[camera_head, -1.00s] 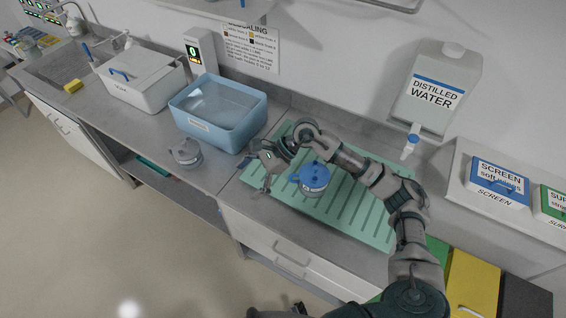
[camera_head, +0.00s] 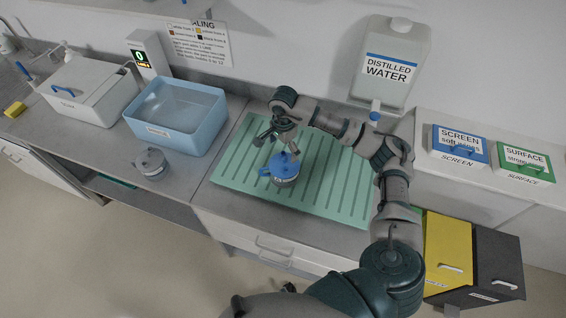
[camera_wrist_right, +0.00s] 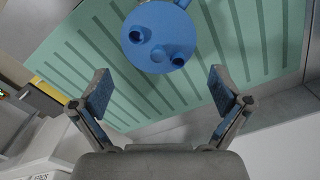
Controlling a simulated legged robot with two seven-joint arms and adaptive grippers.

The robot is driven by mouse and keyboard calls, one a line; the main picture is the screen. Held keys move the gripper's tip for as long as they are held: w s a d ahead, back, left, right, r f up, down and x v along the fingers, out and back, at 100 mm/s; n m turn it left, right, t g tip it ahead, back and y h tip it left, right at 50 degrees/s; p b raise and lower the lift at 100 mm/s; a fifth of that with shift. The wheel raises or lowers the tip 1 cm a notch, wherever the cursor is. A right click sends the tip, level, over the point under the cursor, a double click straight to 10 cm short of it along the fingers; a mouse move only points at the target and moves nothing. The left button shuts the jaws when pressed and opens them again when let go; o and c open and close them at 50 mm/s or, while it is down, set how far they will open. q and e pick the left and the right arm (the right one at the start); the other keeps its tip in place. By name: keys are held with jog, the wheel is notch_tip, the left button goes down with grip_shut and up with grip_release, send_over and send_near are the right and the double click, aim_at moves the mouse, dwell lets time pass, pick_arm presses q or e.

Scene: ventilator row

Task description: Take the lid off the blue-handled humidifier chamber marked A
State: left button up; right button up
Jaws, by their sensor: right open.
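The blue-lidded humidifier chamber (camera_head: 285,177) stands upright on the green ribbed mat (camera_head: 330,195). Its blue lid (camera_head: 281,162) is on, with a blue handle sticking out to the left. The label on its side is too small to read. My right gripper (camera_head: 277,145) is open and empty, just above and behind the lid. In the right wrist view the lid (camera_wrist_right: 158,38) lies beyond the open fingers (camera_wrist_right: 158,91), apart from them, with round ports on its top. My left gripper is not in view.
A grey-lidded chamber (camera_head: 150,163) stands on the counter left of the mat. A blue water tub (camera_head: 205,137) and a white lidded box (camera_head: 100,100) stand behind it. A distilled water container (camera_head: 392,62) stands at the back right. The mat's right part is clear.

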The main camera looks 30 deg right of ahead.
aim_at(285, 159)
jog(key=shift+d+f, duration=0.25)
jog(key=shift+f, duration=0.15)
notch_tip(285, 159, down, 4)
jog(key=shift+s+d+f+p, duration=0.1)
jog(key=shift+d+f+p, duration=0.1)
jog(key=shift+p, duration=0.65)
jog(key=shift+a+f, duration=0.4)
jog(key=shift+a, duration=0.1)
jog(key=shift+c, duration=0.5)
jog(key=c, duration=0.4)
jog(key=shift+d, duration=0.2)
jog(key=c, duration=0.8)
jog(key=shift+s+d+r, duration=0.1)
jog(key=shift+s, duration=0.2)
jog(key=c, duration=0.6)
grip_shut()
